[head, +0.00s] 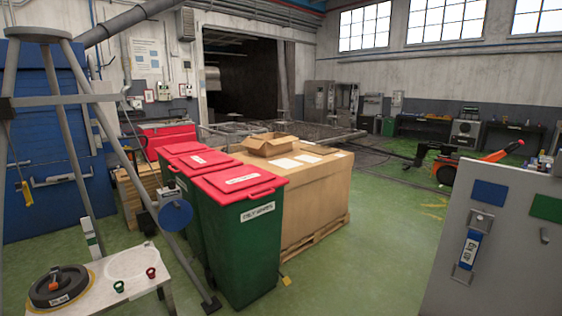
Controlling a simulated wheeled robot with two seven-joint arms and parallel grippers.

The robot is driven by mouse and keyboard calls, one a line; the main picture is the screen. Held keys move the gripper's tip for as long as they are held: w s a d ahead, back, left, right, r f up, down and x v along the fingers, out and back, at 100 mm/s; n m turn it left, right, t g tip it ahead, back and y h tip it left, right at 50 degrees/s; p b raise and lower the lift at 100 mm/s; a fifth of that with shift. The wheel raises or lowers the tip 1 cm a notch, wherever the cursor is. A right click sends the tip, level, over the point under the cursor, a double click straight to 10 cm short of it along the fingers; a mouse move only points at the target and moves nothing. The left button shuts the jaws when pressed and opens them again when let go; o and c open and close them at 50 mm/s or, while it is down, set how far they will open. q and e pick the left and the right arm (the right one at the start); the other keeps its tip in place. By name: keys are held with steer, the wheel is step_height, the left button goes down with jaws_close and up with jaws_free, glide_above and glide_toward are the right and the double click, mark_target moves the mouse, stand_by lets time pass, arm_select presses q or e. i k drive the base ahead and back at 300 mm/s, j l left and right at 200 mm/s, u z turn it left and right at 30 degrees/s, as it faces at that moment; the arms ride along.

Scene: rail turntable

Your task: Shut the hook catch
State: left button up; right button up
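A grey panel (450,215) stands at the right edge. On it is a metal fitting with a blue lever-like piece (470,249) bearing a white label, between an upper plate (481,221) and a lower plate (462,274). A small dark hook-shaped part (544,235) sticks out to the right. I cannot tell which of these is the hook catch, or whether it is open or shut. Neither gripper is in view.
A white table (135,290) at the lower left holds a dark round weight (59,285) and small red and green pieces. A grey tripod (70,110) stands over it. Green bins with red lids (240,179) and a large carton (318,195) fill the middle. Green floor (385,235) is clear before the panel.

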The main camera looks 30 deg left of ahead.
mark_target(19, 186)
steer(key=u, duration=2.7)
steer(key=i+z, duration=0.2)
steer(key=i, duration=0.3)
steer(key=i+z, duration=0.15)
steer(key=i, duration=0.4)
steer(key=i+z, duration=0.2)
steer(key=i, duration=0.3)
steer(key=i+j+z, duration=0.2)
steer(key=i, duration=0.3)
steer(key=i+j+z, duration=0.2)
steer(key=i, duration=0.3)
